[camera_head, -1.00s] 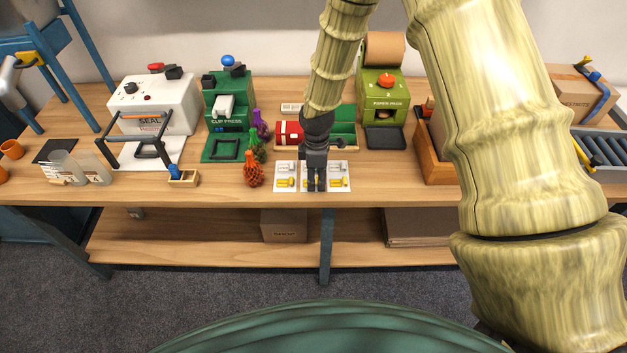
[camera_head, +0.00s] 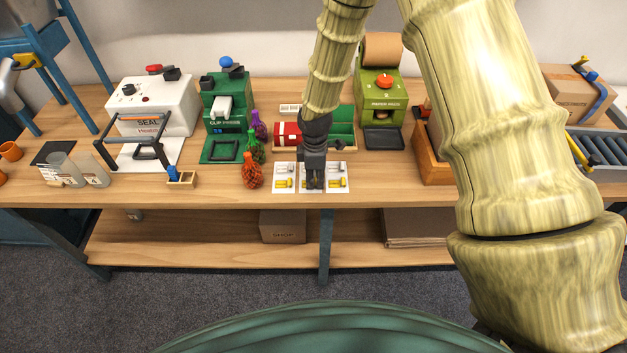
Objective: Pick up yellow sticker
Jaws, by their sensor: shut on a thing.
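Three white sheets lie side by side near the table's front edge, each with yellow and pale sticker marks. The left sheet shows a yellow sticker (camera_head: 282,184), and the right sheet shows another yellow sticker (camera_head: 336,183). My gripper (camera_head: 315,186) points down over the middle sheet and hides much of it. Its fingers are shut at sheet level. What lies between the fingertips is too small and covered to make out, so I cannot tell which sticker they hold.
Net bags in orange (camera_head: 252,171), green and purple stand just left of the sheets. A red box (camera_head: 287,134) and a green tray (camera_head: 343,132) are behind my gripper. A wooden crate (camera_head: 432,160) stands to the right. Bare table lies between the sheets and the crate.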

